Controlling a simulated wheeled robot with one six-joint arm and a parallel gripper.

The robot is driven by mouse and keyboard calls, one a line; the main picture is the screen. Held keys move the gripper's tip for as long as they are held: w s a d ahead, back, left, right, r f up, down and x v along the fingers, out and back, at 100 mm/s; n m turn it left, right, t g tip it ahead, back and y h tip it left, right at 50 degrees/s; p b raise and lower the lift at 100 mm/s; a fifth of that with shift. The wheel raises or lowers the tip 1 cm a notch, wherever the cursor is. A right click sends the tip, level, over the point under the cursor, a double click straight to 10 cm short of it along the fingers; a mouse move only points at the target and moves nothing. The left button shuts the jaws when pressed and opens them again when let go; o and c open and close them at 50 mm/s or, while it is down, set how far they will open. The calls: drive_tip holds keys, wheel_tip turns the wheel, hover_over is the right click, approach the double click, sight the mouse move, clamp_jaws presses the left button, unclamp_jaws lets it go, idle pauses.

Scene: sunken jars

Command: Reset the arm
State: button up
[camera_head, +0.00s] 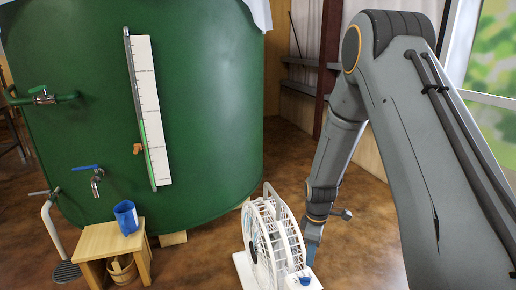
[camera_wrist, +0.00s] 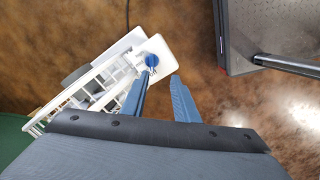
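My gripper (camera_head: 313,243) hangs low at the right side of a white caged fan (camera_head: 272,240), with the arm reaching down from the upper right. In the wrist view, its two blue fingers (camera_wrist: 160,80) stand apart with bare floor between them, so it is open and empty. The fan also shows in the wrist view (camera_wrist: 95,85), to the left of the fingers. A blue knob (camera_wrist: 152,60) on the fan's white base lies just beyond the left fingertip; I cannot tell whether they touch. The knob shows in the head view (camera_head: 305,281) below the gripper.
A large green tank (camera_head: 215,110) with a white gauge (camera_head: 150,110) and taps fills the left. A wooden stool (camera_head: 105,243) holds a blue cup (camera_head: 126,217), with a wooden bucket (camera_head: 122,268) beneath. Brown floor (camera_head: 205,262) is clear between stool and fan.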

drive_tip(key=s+r+m+p, duration=0.3)
drive_tip(key=s+r+m, duration=1)
drive_tip(key=s+r, duration=1)
drive_tip(key=shift+s+r+m, duration=0.15)
drive_tip(key=shift+s+m, duration=0.15)
drive_tip(key=shift+s, duration=0.1)
